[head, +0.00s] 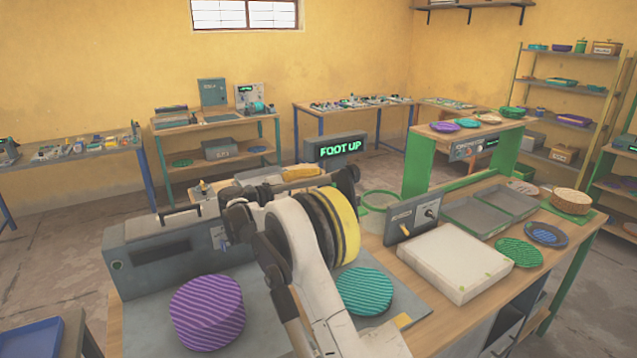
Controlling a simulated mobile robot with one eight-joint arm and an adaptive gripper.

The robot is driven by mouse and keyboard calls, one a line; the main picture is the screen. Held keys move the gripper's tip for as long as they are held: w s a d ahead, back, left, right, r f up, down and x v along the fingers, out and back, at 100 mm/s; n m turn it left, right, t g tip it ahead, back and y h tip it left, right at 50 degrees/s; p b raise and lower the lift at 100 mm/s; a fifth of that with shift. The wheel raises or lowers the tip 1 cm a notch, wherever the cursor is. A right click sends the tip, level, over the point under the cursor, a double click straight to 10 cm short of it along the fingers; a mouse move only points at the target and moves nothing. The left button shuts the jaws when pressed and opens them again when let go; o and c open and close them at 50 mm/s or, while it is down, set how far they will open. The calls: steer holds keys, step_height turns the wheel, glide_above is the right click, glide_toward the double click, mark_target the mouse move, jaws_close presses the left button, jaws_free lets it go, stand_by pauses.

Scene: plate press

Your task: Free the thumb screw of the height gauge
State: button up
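I cannot pick out the height gauge or its thumb screw with certainty. A small upright grey panel (411,216) with a yellow part and a dark knob stands on the workbench, right of my arm. A small pale fitting with a dark top (203,190) shows behind the long grey housing, left of my arm. My white arm, with black and yellow joint rings, crosses the middle of the head view and hides much of the bench behind it. Dark parts show at its far end, but I cannot make out fingertips or anything held.
The workbench (457,323) carries a grey housing (160,250), a purple ribbed disc (207,312), a teal ribbed disc (365,291), a white slab (449,262) and grey trays (474,216). A sign (341,148) reads "FOOT UP".

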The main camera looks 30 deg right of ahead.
steer(key=n, duration=0.4)
steer(key=shift+n, duration=2.2)
steer(key=o, duration=1.2)
steer(key=shift+d, duration=0.15)
steer(key=shift+a, duration=0.2)
steer(key=a, duration=1.1)
steer(key=shift+s+a, duration=0.25)
steer(key=shift+a, duration=0.1)
